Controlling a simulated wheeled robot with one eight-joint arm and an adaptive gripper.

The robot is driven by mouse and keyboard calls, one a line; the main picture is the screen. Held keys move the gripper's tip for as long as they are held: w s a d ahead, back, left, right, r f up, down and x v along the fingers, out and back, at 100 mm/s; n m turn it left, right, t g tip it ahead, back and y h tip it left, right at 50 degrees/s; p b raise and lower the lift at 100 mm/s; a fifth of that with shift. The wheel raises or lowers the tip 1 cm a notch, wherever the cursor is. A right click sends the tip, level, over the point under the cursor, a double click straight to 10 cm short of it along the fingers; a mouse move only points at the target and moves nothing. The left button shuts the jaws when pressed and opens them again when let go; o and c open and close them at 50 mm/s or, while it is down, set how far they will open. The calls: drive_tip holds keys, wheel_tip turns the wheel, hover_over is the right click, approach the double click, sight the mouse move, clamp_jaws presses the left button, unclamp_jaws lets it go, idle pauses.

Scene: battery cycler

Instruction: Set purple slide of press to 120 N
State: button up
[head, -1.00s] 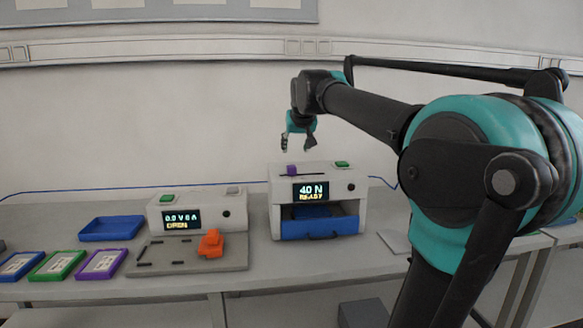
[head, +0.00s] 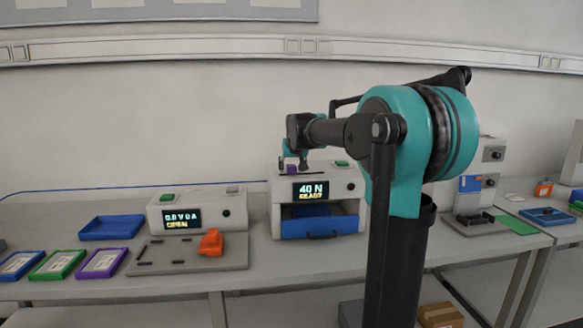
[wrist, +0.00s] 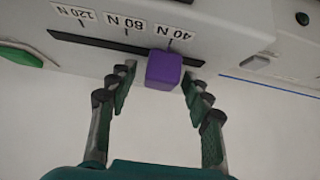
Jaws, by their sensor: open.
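The press (head: 318,208) is a white box with a blue drawer-like front opening, and its display (head: 311,189) reads 40 N READY. The purple slide (head: 292,169) sits on top of it. In the wrist view the purple slide (wrist: 163,68) stands in a dark slot (wrist: 90,42) at the 40 N mark (wrist: 176,37). The 80 N and 120 N (wrist: 75,12) marks lie to the left there. My gripper (wrist: 160,80) is open, with one finger on each side of the slide and small gaps between. In the head view my gripper (head: 292,166) is at the slide.
A green button (head: 342,163) is on the press top. Left of the press is a second white device (head: 196,210) with an orange clamp piece (head: 211,242) on a grey plate. Blue, green and purple trays lie further left. My arm hides part of the bench at right.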

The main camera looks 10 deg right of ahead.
clamp_jaws()
idle(0.3)
drive_tip(key=d, duration=0.8)
drive_tip(key=shift+d, duration=0.15)
unclamp_jaws()
drive_tip(key=shift+d, duration=0.15)
